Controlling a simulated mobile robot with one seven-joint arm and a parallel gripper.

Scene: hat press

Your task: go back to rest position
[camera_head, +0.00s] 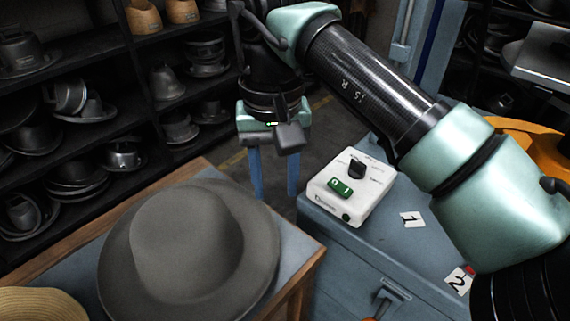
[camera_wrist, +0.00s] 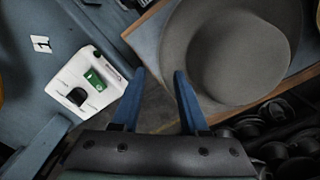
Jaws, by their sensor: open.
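My gripper (camera_head: 273,185) hangs at the end of my arm in the head view, with its two blue fingers pointing down and apart. It is above the gap between the wooden table and the blue cabinet, holding nothing. In the wrist view the fingers (camera_wrist: 158,98) are spread with bare floor between them. A grey felt hat (camera_head: 190,250) lies on the table to the left of my gripper. The hat also shows at the upper right of the wrist view (camera_wrist: 235,50). A white control box (camera_head: 350,187) with a black knob and a green switch sits on the cabinet to the right.
The blue cabinet (camera_head: 350,240) carries cards marked 1 (camera_head: 412,220) and 2 (camera_head: 460,279). The wood-edged table (camera_head: 310,262) also holds part of a straw hat (camera_head: 40,303). Dark shelves (camera_head: 110,85) with hat forms stand behind at left. Some floor shows between shelves and table.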

